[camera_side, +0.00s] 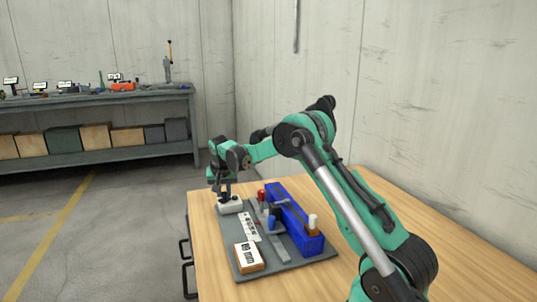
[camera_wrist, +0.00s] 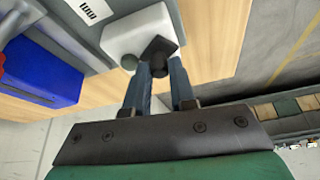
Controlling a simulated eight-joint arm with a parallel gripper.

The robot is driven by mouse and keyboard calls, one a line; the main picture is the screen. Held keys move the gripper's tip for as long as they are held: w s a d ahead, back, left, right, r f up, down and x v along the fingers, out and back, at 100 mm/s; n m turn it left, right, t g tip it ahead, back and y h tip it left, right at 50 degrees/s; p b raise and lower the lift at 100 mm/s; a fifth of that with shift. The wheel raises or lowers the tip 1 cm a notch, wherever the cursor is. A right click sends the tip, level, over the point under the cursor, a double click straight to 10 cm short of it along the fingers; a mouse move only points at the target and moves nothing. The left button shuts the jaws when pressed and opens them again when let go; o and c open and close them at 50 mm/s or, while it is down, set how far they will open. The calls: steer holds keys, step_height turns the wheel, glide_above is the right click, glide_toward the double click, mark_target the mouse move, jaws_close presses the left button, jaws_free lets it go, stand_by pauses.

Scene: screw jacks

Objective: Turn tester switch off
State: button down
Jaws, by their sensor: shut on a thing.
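The tester is a small white box (camera_side: 230,206) at the far left corner of the grey mat. It also shows at the top of the wrist view (camera_wrist: 125,37). A dark switch knob (camera_wrist: 158,48) is on its top. My gripper (camera_side: 225,195) points down over the box. In the wrist view its two fingers (camera_wrist: 158,72) are shut on the switch knob, and their tips hide part of it. A small dark round part (camera_wrist: 129,62) shows beside the knob. I cannot read any on or off mark.
The grey mat (camera_side: 238,236) lies on a wooden table (camera_side: 205,250). It carries a blue block (camera_side: 290,215), a red-topped part (camera_side: 261,195), a white-topped post (camera_side: 312,222), a label strip (camera_side: 249,227) and an orange-and-white box (camera_side: 248,257). A shelved bench stands behind.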

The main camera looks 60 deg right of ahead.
steer(key=n+y, duration=0.1)
steer(key=n, duration=0.1)
steer(key=n+t, duration=0.1)
steer(key=n, duration=0.2)
steer(key=shift+s+d+n+y, duration=0.1)
steer(key=shift+n+y, duration=0.2)
steer(key=shift+y, duration=0.1)
steer(key=n+y, duration=0.1)
steer(key=n, duration=0.1)
steer(key=n+y, duration=0.1)
steer(key=n, duration=0.2)
steer(key=shift+d+t, duration=0.1)
steer(key=shift+t, duration=0.3)
steer(key=shift+n, duration=0.4)
steer(key=c, duration=0.7)
jaws_free()
steer(key=shift+r, duration=0.1)
steer(key=shift+v, duration=2.75)
